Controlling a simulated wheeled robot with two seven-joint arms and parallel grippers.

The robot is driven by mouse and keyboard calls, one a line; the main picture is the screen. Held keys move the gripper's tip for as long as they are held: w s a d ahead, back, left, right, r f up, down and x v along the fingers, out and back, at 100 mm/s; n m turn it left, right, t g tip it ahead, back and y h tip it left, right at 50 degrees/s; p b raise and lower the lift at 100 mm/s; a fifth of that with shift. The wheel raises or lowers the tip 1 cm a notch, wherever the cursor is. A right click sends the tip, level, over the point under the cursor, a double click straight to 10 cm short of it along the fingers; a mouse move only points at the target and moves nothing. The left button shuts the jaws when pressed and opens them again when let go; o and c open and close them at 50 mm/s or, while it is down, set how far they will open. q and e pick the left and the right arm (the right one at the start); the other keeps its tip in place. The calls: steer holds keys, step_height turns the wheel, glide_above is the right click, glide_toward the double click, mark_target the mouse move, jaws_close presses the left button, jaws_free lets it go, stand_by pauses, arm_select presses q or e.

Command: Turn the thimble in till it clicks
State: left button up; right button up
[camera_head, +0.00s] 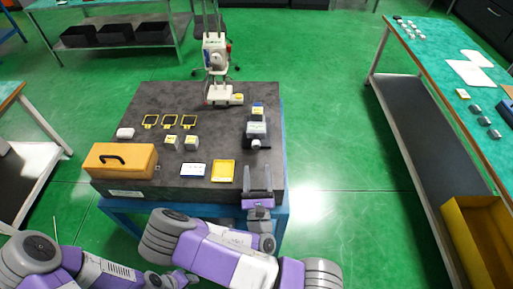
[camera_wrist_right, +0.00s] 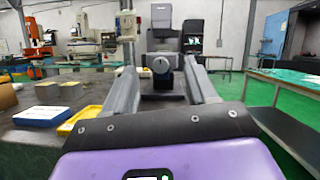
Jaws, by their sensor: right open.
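The measuring device (camera_head: 257,130) is a grey-white block with a dark base near the right edge of the dark stone plate. Its thimble (camera_head: 255,143) is the small round end facing me. In the right wrist view the thimble (camera_wrist_right: 160,65) is a grey knob seen end-on, framed between the fingers and beyond them. My right gripper (camera_head: 257,169) is open and empty at the plate's front edge, with its fingers pointing at the thimble and a gap between them. The end of my left arm (camera_head: 180,278) is low at the bottom edge; its fingers are not clear.
The stone plate (camera_head: 225,190) also holds an orange case (camera_head: 121,160), a yellow tray (camera_head: 223,170), a white card (camera_head: 193,169), small blocks (camera_head: 172,141) and a white stand (camera_head: 217,70). A side bench (camera_head: 440,60) stands at the right. The plate between gripper and device is clear.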

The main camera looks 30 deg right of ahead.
mark_target(256, 148)
steer(key=w+d, duration=0.1)
steer(key=w, duration=0.2)
steer(key=w+d, duration=0.3)
steer(key=w, duration=0.2)
steer(key=shift+w+d, duration=0.3)
steer(key=shift+d, duration=0.1)
arm_select(q)
steer(key=shift+f+p, duration=0.1)
steer(key=shift+p, duration=0.2)
arm_select(e)
steer(key=shift+w+d+r, duration=0.2)
steer(key=shift+w+d, duration=0.1)
steer(key=shift+w, duration=0.35)
steer(key=shift+c, duration=0.3)
steer(key=c, duration=1)
arm_select(q)
steer(key=shift+f, duration=0.15)
arm_select(e)
steer(key=shift+m, duration=0.4)
